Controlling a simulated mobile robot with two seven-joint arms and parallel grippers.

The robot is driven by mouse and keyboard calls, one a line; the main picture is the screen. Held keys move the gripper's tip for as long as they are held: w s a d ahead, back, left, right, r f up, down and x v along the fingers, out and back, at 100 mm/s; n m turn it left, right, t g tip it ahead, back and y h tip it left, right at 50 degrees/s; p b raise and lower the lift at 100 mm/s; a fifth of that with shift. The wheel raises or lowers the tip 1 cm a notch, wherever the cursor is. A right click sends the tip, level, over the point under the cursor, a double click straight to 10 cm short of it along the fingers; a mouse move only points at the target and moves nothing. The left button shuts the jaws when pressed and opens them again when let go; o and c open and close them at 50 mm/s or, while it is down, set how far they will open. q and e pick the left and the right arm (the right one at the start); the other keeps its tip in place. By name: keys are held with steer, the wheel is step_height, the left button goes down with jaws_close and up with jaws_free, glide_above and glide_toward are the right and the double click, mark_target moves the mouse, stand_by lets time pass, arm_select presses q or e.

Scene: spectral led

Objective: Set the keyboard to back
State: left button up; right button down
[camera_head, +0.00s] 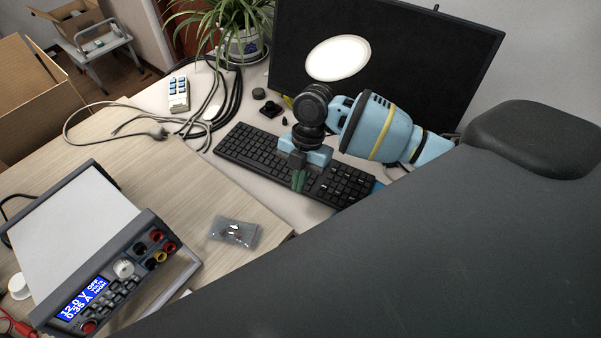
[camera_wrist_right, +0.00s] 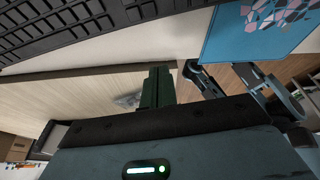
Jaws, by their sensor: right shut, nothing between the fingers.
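The black keyboard (camera_head: 252,147) lies on the desk in front of the monitor, slanting from upper left to lower right. My right gripper (camera_head: 298,181) is over the middle of the keyboard, its green fingers shut with nothing between them and pointing at the front edge. The gripper and wrist hide part of the keys. In the right wrist view the keyboard (camera_wrist_right: 85,28) fills the upper left, and the closed green fingers of the right gripper (camera_wrist_right: 157,88) show below it. I cannot tell whether they touch it. My left gripper is not in view.
A black monitor (camera_head: 440,60) stands behind the keyboard. Cables (camera_head: 208,108), a white calculator-like device (camera_head: 179,95) and a potted plant (camera_head: 242,45) are at the back left. A power supply (camera_head: 85,225) and a small plastic bag (camera_head: 234,232) lie in front. A blue patterned item (camera_wrist_right: 250,35) is beside the keyboard.

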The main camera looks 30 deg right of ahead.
mark_target(300, 202)
steer(key=x, duration=0.6)
steer(key=shift+s+a+f, duration=0.1)
steer(key=shift+a+f, duration=0.1)
steer(key=shift+f, duration=0.1)
steer(key=d, duration=0.1)
steer(key=w+d, duration=0.1)
steer(key=shift+w+d+f, duration=0.15)
steer(key=shift+w+d, duration=0.1)
steer(key=shift+w, duration=0.05)
steer(key=shift+w+d, duration=0.25)
steer(key=shift+d, duration=0.2)
